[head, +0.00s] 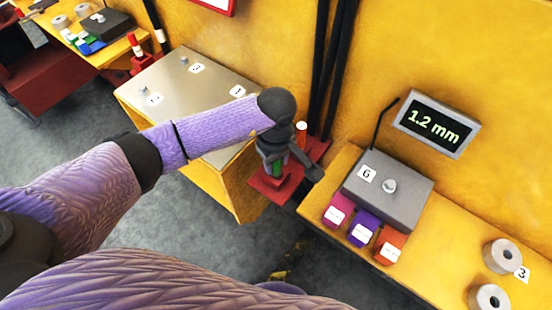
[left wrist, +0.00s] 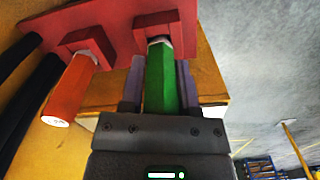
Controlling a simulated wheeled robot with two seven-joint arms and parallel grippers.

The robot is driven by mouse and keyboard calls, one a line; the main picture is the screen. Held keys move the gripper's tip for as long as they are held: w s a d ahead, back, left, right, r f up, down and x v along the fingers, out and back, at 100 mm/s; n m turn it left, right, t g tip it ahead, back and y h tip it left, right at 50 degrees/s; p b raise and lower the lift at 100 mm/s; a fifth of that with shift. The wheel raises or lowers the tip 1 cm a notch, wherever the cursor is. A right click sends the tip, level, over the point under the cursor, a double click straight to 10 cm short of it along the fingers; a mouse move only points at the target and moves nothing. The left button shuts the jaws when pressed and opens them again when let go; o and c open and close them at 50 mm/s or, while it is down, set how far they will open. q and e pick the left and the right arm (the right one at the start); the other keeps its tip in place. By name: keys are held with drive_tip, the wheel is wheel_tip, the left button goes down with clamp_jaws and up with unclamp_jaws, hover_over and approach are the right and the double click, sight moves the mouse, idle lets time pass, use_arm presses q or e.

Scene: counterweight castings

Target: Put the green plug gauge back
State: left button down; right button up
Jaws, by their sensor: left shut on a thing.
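The green plug gauge (left wrist: 160,80) is between the fingers of my left gripper (left wrist: 160,92), which is shut on it. Its far end, with a little grey metal showing, is at a red block of the red gauge holder (left wrist: 115,15). I cannot tell how deep it sits. In the head view my left gripper (head: 274,158) is over the red holder (head: 262,190), and a little of the green gauge (head: 277,169) shows below it. An orange-red gauge (left wrist: 72,88) stands in the neighbouring block. My right gripper is not in view.
Grey ring castings (head: 500,256) lie farther right. A metal-topped table (head: 200,85) is left of the holder. Black pipes (head: 330,75) rise behind it.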

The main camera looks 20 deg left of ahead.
use_arm(q)
drive_tip(key=shift+f+b, duration=0.3)
drive_tip(key=shift+b, duration=0.05)
idle(0.3)
drive_tip(key=shift+c, duration=1.3)
unclamp_jaws()
wheel_tip(320, 180, up, 10)
drive_tip(key=shift+f+p, duration=0.1)
drive_tip(key=shift+p, duration=0.95)
wheel_tip(320, 180, up, 7)
drive_tip(key=p, duration=0.4)
